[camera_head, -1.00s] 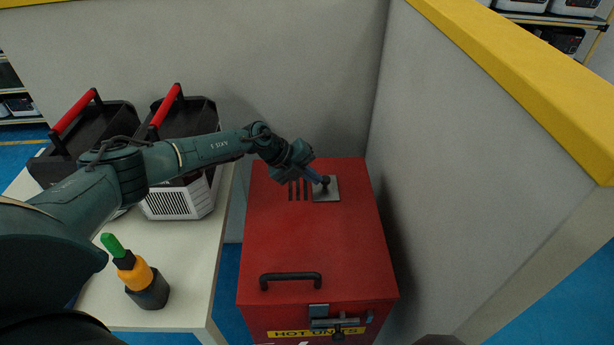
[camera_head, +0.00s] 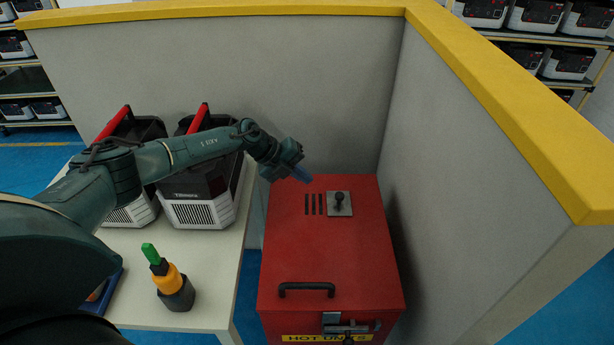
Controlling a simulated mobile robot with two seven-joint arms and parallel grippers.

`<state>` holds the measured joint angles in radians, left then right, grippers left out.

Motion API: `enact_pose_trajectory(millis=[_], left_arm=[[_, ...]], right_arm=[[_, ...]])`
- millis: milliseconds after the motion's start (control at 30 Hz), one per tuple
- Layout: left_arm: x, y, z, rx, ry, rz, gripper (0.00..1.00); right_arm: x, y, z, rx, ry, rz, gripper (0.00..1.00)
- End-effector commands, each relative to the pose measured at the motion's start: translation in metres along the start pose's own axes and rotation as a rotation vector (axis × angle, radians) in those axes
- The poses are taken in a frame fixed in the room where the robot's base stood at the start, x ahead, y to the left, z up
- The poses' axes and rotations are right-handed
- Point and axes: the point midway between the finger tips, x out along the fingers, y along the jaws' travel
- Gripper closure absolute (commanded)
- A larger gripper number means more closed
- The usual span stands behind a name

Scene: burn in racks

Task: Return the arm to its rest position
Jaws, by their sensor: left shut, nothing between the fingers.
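My left arm reaches in from the left across the white table. My left gripper (camera_head: 302,174) is shut and empty, held above the far left part of the red box's lid, apart from the black knob (camera_head: 339,201). The red box (camera_head: 293,243) has a black handle, a latch at its front and a "HOT UNITS" label. The knob stands on a small grey plate on the lid. My right gripper is not in view.
Two black and white units with red handles (camera_head: 202,214) stand on the white table (camera_head: 226,262), partly behind my left arm. A green, orange and black stacked tool (camera_head: 172,282) stands near the table's front. Grey partition walls (camera_head: 330,80) with yellow tops enclose the back and right.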

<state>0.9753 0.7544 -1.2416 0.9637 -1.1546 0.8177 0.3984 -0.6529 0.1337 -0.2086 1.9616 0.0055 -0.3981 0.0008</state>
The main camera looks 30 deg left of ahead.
Motion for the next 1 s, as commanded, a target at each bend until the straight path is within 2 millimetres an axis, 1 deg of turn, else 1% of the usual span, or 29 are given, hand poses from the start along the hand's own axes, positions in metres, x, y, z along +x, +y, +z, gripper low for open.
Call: enact_pose_trajectory(millis=[433, 533, 567, 667, 733, 800, 867, 900, 967, 1000], left_arm=[[0.001, 0.0, -0.001, 0.0, 0.001, -0.002, 1.0], [0.011, -0.008, -0.01, -0.004, 0.007, -0.039, 1.0], [0.017, -0.013, -0.016, -0.007, 0.008, -0.063, 1.0], [0.045, -0.042, -0.049, -0.04, 0.01, -0.204, 1.0], [0.066, -0.073, -0.083, -0.112, -0.001, -0.359, 1.0], [0.075, -0.104, -0.115, -0.232, -0.034, -0.523, 1.0], [0.074, -0.123, -0.133, -0.363, -0.077, -0.639, 1.0], [0.071, -0.131, -0.142, -0.461, -0.111, -0.702, 1.0], [0.063, -0.135, -0.153, -0.622, -0.168, -0.774, 1.0], [0.056, -0.133, -0.158, -0.736, -0.21, -0.805, 1.0]], right_arm=[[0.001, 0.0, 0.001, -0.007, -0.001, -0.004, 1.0], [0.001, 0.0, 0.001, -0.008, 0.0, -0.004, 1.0], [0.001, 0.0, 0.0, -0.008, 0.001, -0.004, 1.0], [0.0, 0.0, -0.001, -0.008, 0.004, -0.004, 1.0], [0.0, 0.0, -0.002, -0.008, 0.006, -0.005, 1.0], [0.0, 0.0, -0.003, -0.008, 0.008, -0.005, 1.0], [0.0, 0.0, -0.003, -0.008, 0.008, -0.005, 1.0], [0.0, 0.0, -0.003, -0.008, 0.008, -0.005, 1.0], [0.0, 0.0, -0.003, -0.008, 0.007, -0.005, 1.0], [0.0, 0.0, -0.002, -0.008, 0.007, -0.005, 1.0]])
